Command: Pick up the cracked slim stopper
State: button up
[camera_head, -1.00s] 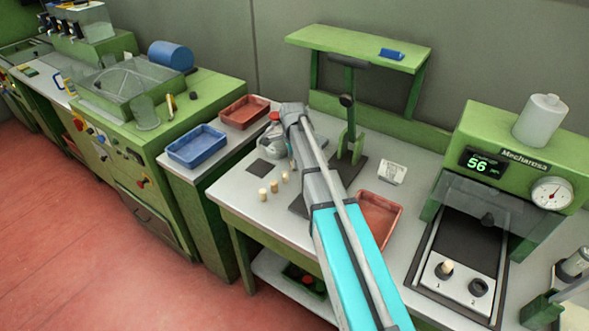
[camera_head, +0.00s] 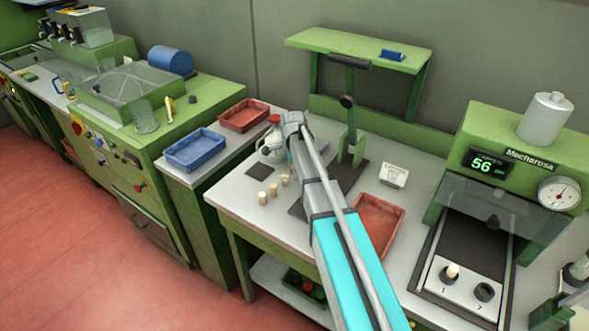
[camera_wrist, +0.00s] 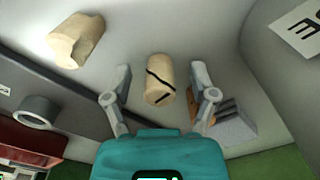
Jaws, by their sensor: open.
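The cracked stopper (camera_wrist: 158,66) is a pale cork cylinder with dark crack lines on its side, in the wrist view. My gripper (camera_wrist: 160,86) is open, with one finger on either side of this stopper. Gaps show between the fingers and the cork. A second pale stopper (camera_wrist: 76,40) with a chipped end is up and left, outside the fingers. In the head view, small stoppers (camera_head: 273,188) stand in a row on the worktop, just left of my arm. Which of them is cracked cannot be told there, and my fingers are mostly hidden by the arm.
A red tray (camera_head: 378,226) is right of my arm and a green stand (camera_head: 350,130) is behind it. A white pot with a red top (camera_head: 271,145) stands close by. The blue tray (camera_head: 194,150) is left. A machine (camera_head: 520,165) is right.

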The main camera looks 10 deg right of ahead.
jog(key=c, duration=0.8)
jog(key=shift+r, duration=0.15)
notch_tip(320, 180, up, 2)
jog(key=shift+r+p, duration=0.1)
jog(key=shift+p, duration=1.15)
jog(key=s+r+p, duration=0.3)
jog(key=s, duration=0.1)
jog(key=s+r+p, duration=0.4)
jog(key=s, duration=0.1)
jog(key=s+a+r+p, duration=0.1)
jog(key=s+r+p, duration=0.2)
jog(key=s, duration=0.2)
jog(key=shift+r, duration=0.25)
